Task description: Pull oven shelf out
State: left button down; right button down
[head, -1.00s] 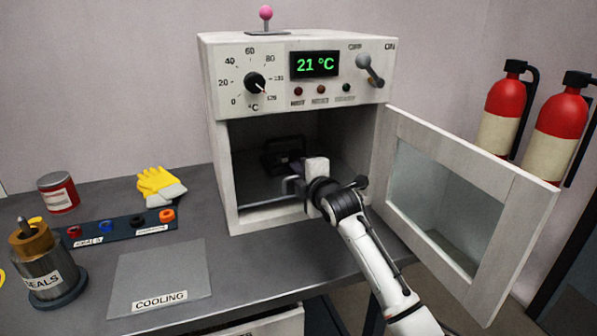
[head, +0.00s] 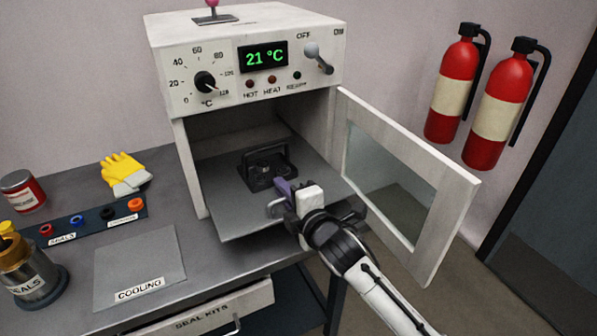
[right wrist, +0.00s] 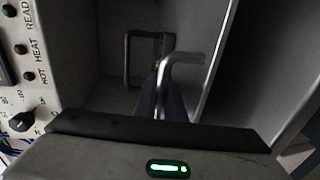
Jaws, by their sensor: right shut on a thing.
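The white oven (head: 160,90) stands open on the bench, its display reading 21 °C. Its grey shelf (head: 235,208) sticks out of the chamber past the front opening and looks level. A black fixture (head: 268,168) rests on the shelf. My right gripper (head: 285,198) is at the shelf's front edge, shut on the metal shelf handle (head: 273,210). The bent handle bar (right wrist: 183,58) also shows in the right wrist view, by the purple fingers. The exact grip is partly hidden by the gripper body. My left gripper is not in view.
The windowed oven door (head: 440,210) hangs open to the right of my arm. Gloves (head: 124,172), a seal rack (head: 90,226) and a cooling plate (head: 140,262) lie on the bench at left. A seal kits drawer (head: 205,318) is below. Two fire extinguishers (head: 458,90) hang on the wall.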

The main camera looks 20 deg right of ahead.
jog(key=shift+s, duration=0.4)
jog(key=c, duration=2.2)
grip_release()
jog(key=shift+o, duration=0.2)
jog(key=v, duration=1)
jog(key=shift+s, duration=0.15)
